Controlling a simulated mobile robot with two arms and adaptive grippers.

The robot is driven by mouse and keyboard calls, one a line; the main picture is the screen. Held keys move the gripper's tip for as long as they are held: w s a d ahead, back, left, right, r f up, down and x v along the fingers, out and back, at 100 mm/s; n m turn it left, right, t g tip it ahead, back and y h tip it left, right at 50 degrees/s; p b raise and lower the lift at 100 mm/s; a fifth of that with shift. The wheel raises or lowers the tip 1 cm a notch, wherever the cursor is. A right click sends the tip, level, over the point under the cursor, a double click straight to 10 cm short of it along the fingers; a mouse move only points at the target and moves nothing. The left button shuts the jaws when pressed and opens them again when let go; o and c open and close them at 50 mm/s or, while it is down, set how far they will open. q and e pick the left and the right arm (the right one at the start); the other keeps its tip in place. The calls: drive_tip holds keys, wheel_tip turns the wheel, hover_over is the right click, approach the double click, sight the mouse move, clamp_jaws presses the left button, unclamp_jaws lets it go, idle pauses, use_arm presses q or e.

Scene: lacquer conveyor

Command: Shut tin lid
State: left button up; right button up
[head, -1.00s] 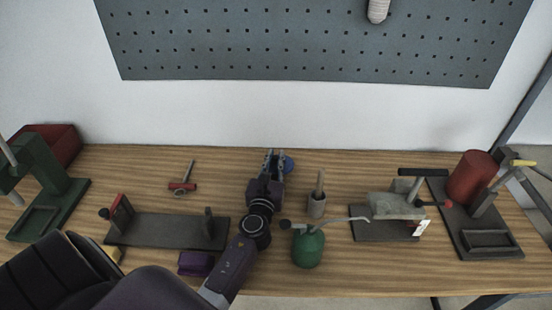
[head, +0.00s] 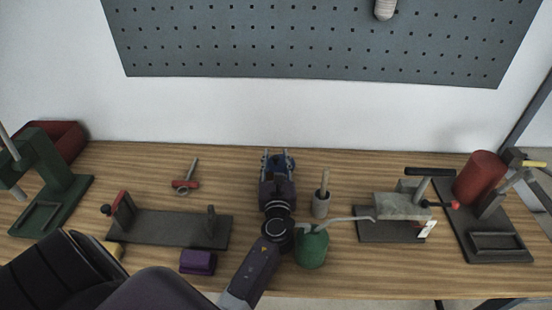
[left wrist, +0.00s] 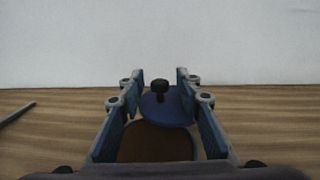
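The tin is mostly hidden beneath my left gripper in the head view. In the left wrist view its round brown opening (left wrist: 155,146) shows, uncovered in its near part. Its blue lid (left wrist: 172,110), with a black knob (left wrist: 160,86), sits beyond the opening, between the fingers. A bit of blue shows between the fingers in the head view. My left gripper (head: 277,155) is open, with one finger on each side of the lid; it also shows in the left wrist view (left wrist: 160,78). I cannot tell whether a finger touches the lid. My right gripper is out of view.
A wooden-handled pot (head: 321,203) and a green oil can (head: 312,249) stand close on the right of my arm. A grey press (head: 403,205) stands farther right. A red-handled tool (head: 186,185) and dark stand (head: 165,229) lie left. The bench behind the gripper is fairly clear.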

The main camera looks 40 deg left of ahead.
use_arm(q)
drive_tip(key=shift+s, duration=0.1)
drive_tip(key=v, duration=0.7)
drive_tip(key=shift+s+d, duration=0.1)
drive_tip(key=shift+d, duration=0.05)
